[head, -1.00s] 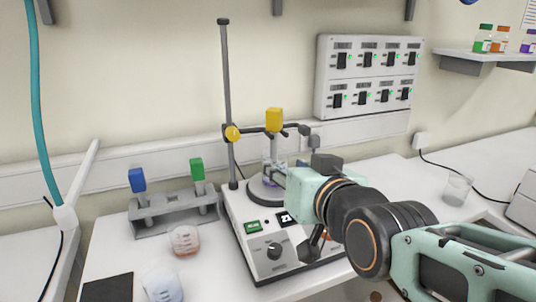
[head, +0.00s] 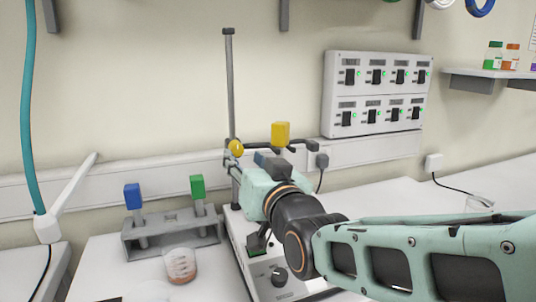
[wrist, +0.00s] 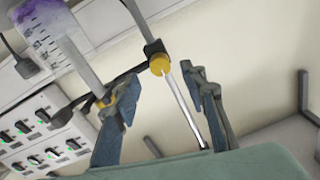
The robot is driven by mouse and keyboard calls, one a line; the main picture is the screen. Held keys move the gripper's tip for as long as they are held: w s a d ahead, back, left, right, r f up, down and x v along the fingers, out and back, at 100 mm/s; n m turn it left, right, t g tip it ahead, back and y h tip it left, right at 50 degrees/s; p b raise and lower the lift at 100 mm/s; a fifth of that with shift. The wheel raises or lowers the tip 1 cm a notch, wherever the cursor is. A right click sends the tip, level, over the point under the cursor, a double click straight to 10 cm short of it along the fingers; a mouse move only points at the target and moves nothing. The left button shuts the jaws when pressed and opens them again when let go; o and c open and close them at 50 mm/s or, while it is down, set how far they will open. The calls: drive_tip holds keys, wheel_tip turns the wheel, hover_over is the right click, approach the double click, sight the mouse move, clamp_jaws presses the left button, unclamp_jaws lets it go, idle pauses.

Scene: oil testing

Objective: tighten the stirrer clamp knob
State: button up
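The stirrer clamp knob (head: 236,147) is a round yellow knob on the tall grey stand rod (head: 229,80) in the head view. In the wrist view the knob (wrist: 159,64) lies between and just beyond my fingertips, with a visible gap to each side. My gripper (wrist: 160,76) is open and empty, one finger on each side of the knob. In the head view my gripper (head: 238,160) is just below the knob, and its fingers are hard to make out. A yellow block (head: 280,132) stands on the clamp's horizontal arm to the right.
The stirrer base (head: 240,232) is partly hidden by my arm. A grey rack (head: 165,240) with blue and green blocks and a beaker (head: 180,266) stand to the left. A switch panel (head: 376,95) is on the wall at right. A purple-stained vessel (wrist: 48,35) shows in the wrist view.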

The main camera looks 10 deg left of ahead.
sight(238, 151)
drive_tip(key=shift+x, duration=2.05)
drive_tip(key=shift+c, duration=0.6)
clamp_jaws()
